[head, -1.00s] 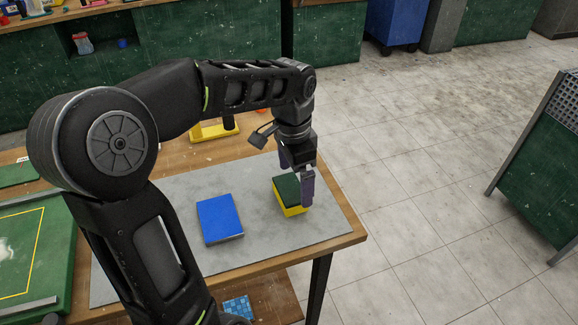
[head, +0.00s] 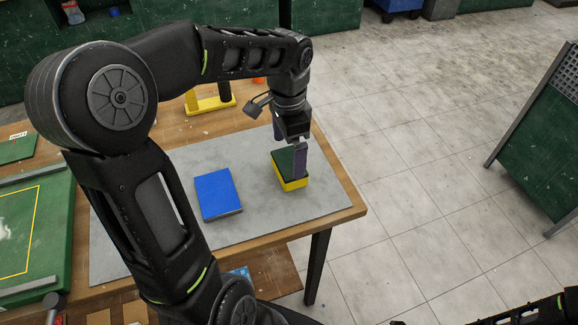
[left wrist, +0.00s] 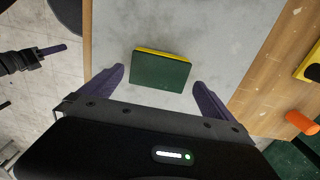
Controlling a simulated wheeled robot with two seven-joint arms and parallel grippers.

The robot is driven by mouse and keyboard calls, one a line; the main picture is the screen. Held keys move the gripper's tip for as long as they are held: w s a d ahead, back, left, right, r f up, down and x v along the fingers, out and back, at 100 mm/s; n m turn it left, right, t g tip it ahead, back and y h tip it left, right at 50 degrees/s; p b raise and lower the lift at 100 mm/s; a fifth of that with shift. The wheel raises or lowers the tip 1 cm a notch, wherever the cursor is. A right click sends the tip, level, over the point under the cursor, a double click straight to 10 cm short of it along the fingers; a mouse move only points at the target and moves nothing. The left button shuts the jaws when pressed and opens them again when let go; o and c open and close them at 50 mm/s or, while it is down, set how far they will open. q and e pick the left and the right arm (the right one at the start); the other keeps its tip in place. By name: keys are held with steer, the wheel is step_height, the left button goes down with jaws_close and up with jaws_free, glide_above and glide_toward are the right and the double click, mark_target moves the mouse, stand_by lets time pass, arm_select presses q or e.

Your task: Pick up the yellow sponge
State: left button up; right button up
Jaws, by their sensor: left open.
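The yellow sponge (head: 294,185) is a block with a dark green top layer. It lies on the grey mat near the right end of the table. In the left wrist view the sponge (left wrist: 160,72) shows its green face and a thin yellow edge. My left gripper (head: 289,146) is open above the sponge, with one finger in front of part of it. In the left wrist view its purple fingers stand apart on either side of the sponge, with gaps visible. Part of my right gripper (left wrist: 45,55) shows at the left edge of that view; its jaw opening is unclear.
A flat blue block (head: 217,192) lies on the grey mat (head: 250,228), left of the sponge. A yellow and black item (head: 210,103) and an orange piece (left wrist: 301,122) stand on the wood beyond the mat. A green board (head: 35,240) is at the left.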

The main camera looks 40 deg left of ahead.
mark_target(289, 162)
arm_select(q)
steer(key=shift+f+p, duration=0.65)
steer(key=shift+f, duration=1.95)
steer(key=c, duration=1.1)
